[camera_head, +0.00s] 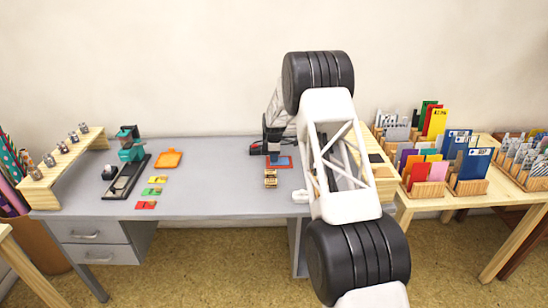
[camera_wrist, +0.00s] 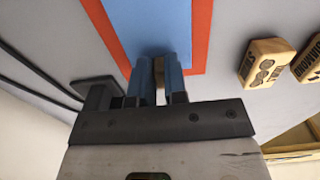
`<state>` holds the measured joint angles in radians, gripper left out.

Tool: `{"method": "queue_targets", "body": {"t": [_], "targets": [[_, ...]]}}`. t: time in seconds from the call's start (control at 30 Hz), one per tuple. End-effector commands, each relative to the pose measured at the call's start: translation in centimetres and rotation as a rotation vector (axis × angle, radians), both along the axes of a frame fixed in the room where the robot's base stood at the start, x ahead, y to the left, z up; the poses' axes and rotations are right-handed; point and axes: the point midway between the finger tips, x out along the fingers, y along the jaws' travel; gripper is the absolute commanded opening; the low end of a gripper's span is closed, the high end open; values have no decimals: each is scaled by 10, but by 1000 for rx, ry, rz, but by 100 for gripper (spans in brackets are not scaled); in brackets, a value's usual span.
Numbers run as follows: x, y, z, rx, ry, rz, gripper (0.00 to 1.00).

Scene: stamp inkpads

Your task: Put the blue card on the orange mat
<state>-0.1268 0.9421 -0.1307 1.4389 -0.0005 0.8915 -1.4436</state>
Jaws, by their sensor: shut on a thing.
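A blue card (camera_wrist: 160,25) lies flat in the wrist view, inside the red-orange border of a mat (camera_wrist: 202,30). In the head view the same border (camera_head: 289,166) shows at the back right of the desk, with my gripper over it. My gripper (camera_wrist: 159,72) points down over the near end of the blue card, its two blue-grey fingers shut on a narrow tan thing (camera_wrist: 160,80). The fingers hide most of this thing, so I cannot tell what it is or whether it touches the card. In the head view my gripper (camera_head: 274,157) is small and partly hidden.
Wooden stamps (camera_wrist: 266,62) lie to the right of the mat. An orange tray-like piece (camera_head: 168,159) lies left on the grey desk (camera_head: 220,190), near small coloured pads (camera_head: 152,192) and a black and teal device (camera_head: 131,150). The desk's middle is clear.

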Motion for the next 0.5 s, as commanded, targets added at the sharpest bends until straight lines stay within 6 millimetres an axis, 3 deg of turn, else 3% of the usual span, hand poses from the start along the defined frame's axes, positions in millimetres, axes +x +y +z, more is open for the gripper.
{"method": "queue_targets", "body": {"t": [0.03,0.07,0.2,0.5], "targets": [[0,0,-1,0,0,0,0],[0,0,-1,0,0,0,16],[0,0,-1,0,0,0,37],[0,0,-1,0,0,0,38]]}}
